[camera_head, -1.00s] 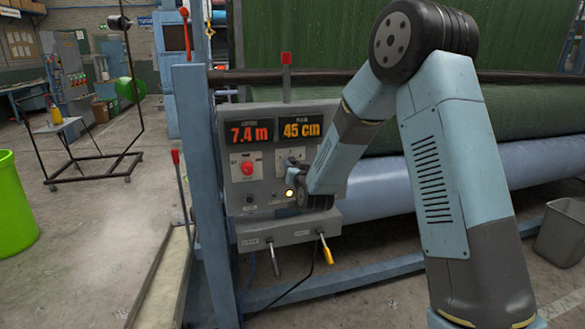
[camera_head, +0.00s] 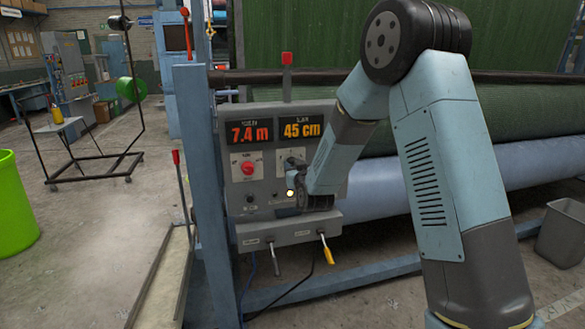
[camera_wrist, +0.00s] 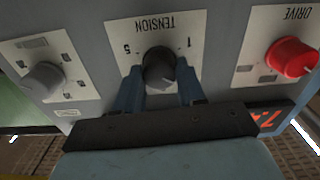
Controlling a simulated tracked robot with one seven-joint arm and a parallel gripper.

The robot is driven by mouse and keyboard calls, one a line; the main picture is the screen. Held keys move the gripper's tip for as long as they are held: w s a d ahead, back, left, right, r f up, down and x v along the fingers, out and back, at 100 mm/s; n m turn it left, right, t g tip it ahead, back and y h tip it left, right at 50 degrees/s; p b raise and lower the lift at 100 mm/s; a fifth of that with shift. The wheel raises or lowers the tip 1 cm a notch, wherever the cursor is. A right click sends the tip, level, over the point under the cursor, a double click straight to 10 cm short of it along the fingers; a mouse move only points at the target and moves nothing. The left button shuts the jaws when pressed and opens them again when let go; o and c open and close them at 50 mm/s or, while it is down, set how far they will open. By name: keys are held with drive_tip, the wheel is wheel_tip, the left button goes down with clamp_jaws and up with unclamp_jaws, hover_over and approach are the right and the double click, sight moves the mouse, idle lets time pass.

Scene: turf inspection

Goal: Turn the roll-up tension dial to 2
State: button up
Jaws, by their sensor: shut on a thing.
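The tension dial (camera_wrist: 158,76) is a dark grey knob on a white plate marked TENSION, with 1 and 5 at its ends, upside down in the wrist view. My gripper (camera_wrist: 160,68) is shut on the dial, one blue-grey finger on each side of it. The dial's exact setting cannot be read, as the inner scale marks are hidden or too small. In the head view my arm covers part of the control panel (camera_head: 238,183), and the grip itself is not clear there.
A red DRIVE knob (camera_wrist: 292,57) and a grey knob (camera_wrist: 43,80) flank the tension plate. Displays above read 7.4 m (camera_head: 249,132) and 45 cm (camera_head: 302,129). Levers, one yellow-handled (camera_head: 327,253), hang below the panel. A blue post (camera_head: 200,190) stands left of it.

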drive_tip(key=o, duration=0.8)
drive_tip(key=shift+a+f, duration=0.1)
drive_tip(key=shift+f, duration=0.05)
drive_tip(key=shift+o, duration=1.3)
drive_tip(key=v, duration=1.3)
drive_tip(key=shift+s, duration=0.35)
